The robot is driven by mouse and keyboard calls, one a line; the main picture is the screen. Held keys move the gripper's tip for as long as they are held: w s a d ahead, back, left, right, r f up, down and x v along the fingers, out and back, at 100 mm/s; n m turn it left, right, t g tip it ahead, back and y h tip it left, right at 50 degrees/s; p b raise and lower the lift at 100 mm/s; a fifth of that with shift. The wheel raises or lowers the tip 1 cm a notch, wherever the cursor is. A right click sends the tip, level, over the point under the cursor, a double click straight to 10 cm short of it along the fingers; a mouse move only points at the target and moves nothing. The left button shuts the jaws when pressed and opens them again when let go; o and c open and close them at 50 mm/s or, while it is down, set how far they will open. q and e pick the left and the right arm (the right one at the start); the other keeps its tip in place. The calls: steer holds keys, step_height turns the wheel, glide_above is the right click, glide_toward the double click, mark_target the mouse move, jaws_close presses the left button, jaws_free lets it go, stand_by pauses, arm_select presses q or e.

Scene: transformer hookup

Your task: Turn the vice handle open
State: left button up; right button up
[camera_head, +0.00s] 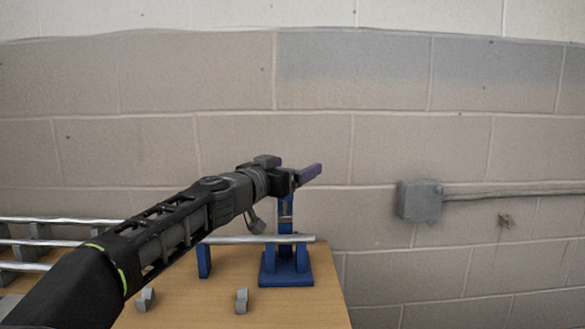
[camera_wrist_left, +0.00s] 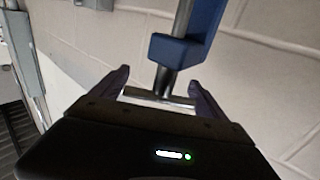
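The blue vice (camera_head: 285,266) stands at the right end of the wooden table, with a metal rod lying in it. In the left wrist view its blue block (camera_wrist_left: 176,50) shows with a dark screw and a silver cross-bar handle (camera_wrist_left: 160,98). My left gripper (camera_head: 308,175), with purple fingers, is above the vice in the head view. In the left wrist view my left gripper (camera_wrist_left: 158,97) has its fingers wide apart, one near each end of the handle. I cannot tell whether they touch it. My right gripper is not in view.
The wooden table (camera_head: 190,308) carries small grey blocks (camera_head: 242,300) and several metal rods (camera_head: 60,220) on grey supports at the left. A block wall stands behind, with a grey electrical box (camera_head: 419,201) and conduit at the right.

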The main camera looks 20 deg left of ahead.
arm_select(q)
steer(key=c, duration=0.7)
steer(key=shift+f+n+y, duration=0.1)
steer(key=shift+n+y, duration=0.2)
steer(key=shift+y, duration=0.2)
steer(key=shift+n+y, duration=0.4)
steer(key=shift+y, duration=0.2)
steer(key=n+y+p, duration=0.1)
steer(key=y+p, duration=0.1)
steer(key=n+y+p, duration=0.1)
steer(key=p, duration=0.2)
steer(key=a+n+y+p, duration=0.1)
steer(key=y+p, duration=0.1)
steer(key=shift+r+n+g+y, duration=0.3)
steer(key=shift+r, duration=0.05)
steer(key=shift+a+f+y+p, duration=0.1)
steer(key=shift+f+y+p, duration=0.05)
steer(key=shift+y+p, duration=0.15)
steer(key=shift+s+f, duration=0.1)
steer(key=shift+f, duration=0.05)
steer(key=o, duration=1.2)
